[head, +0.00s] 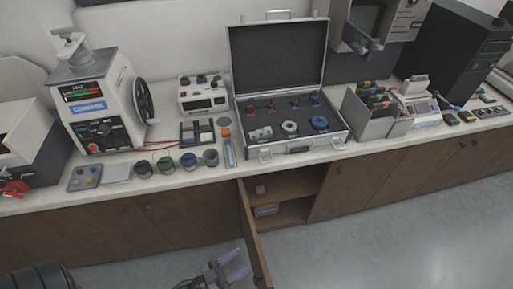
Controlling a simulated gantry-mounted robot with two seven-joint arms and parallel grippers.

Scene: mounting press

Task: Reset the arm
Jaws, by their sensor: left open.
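My left gripper (232,266) shows at the bottom of the head view, low in front of the cabinets. Its two pale purple fingers are apart with nothing between them. It is just left of an open cabinet door (252,232); I cannot tell whether they touch. Part of my left arm (38,278) shows at the bottom left corner. My right gripper and arm are not in the picture.
The open cabinet (290,185) holds a small box (266,210). On the counter stand a mounting press (98,105) with a handwheel, an open case (290,150) with several tools, and several small jars (188,161). Grey floor (400,240) at the right is clear.

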